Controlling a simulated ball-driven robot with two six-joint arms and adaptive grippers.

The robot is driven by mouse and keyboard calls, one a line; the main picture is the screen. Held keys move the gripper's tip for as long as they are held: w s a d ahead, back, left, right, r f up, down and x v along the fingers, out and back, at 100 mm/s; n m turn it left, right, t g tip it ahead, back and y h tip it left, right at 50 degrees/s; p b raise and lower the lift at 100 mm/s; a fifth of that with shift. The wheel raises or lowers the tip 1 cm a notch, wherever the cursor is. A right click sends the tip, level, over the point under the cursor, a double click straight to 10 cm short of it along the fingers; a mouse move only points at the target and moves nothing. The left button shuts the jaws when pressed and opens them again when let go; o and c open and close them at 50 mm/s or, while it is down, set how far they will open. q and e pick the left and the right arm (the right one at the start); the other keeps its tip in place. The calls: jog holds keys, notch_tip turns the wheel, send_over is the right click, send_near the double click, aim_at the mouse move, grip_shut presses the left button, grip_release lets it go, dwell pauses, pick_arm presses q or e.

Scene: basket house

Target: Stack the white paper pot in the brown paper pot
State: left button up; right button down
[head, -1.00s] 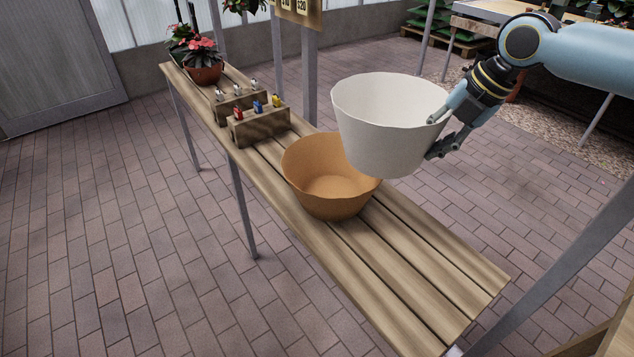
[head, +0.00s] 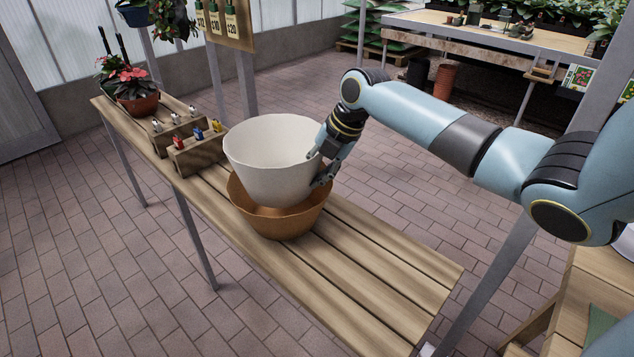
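The white paper pot (head: 272,160) is held upright above the brown paper pot (head: 284,222), its lower part within or just over the brown pot's opening. The brown pot stands upright on the slatted wooden bench (head: 370,280). Part of its inside is hidden by the white pot, so I cannot tell whether the two touch. My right gripper (head: 320,168) is shut on the right side of the white pot's wall, near its rim. My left gripper is not in view.
Two small wooden holders with coloured items, the nearer one (head: 198,153), stand on the bench behind the pots. A potted red-flowered plant (head: 137,92) is at the bench's far end. The bench's front right part is bare.

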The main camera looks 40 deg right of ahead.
notch_tip(320, 180, down, 3)
jog(key=shift+r, duration=0.2)
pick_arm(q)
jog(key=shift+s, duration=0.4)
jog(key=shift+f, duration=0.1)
pick_arm(e)
jog(key=shift+f, duration=0.1)
jog(key=shift+f+b, duration=0.5)
jog(key=shift+f, duration=0.05)
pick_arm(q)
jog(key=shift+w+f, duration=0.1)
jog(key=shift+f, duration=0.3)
pick_arm(e)
jog(key=c, duration=1.5)
grip_release()
jog(key=shift+r, duration=0.1)
